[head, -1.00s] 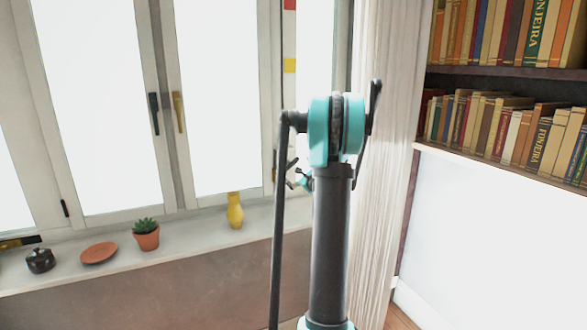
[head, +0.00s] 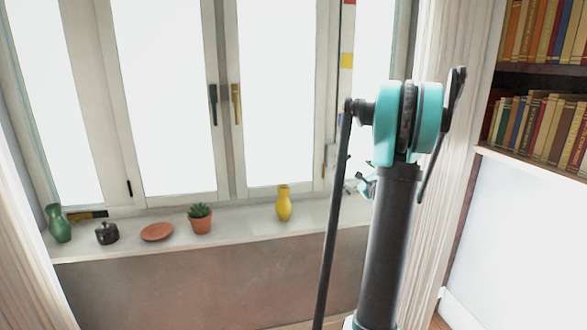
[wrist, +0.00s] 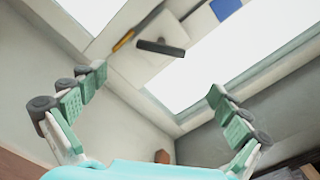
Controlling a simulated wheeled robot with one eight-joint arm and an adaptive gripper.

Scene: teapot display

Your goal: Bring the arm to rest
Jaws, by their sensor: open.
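My gripper (head: 364,186) shows small and partly hidden behind my dark arm tube in the head view, in front of the window's right side. In the wrist view my gripper (wrist: 158,84) has its two green-padded fingers wide apart, with nothing between them. It is open and empty. Beyond the fingers the wrist view shows a tilted window with a black handle (wrist: 160,48). My arm stands raised and folded at its teal joint, right of the sill objects.
On the windowsill (head: 250,220) stand a green vase (head: 58,224), a black lidded pot (head: 107,233), a terracotta dish (head: 157,232), a potted succulent (head: 201,219) and a yellow vase (head: 283,203). A bookshelf (head: 540,74) is at the right, beyond a pale curtain (head: 455,120).

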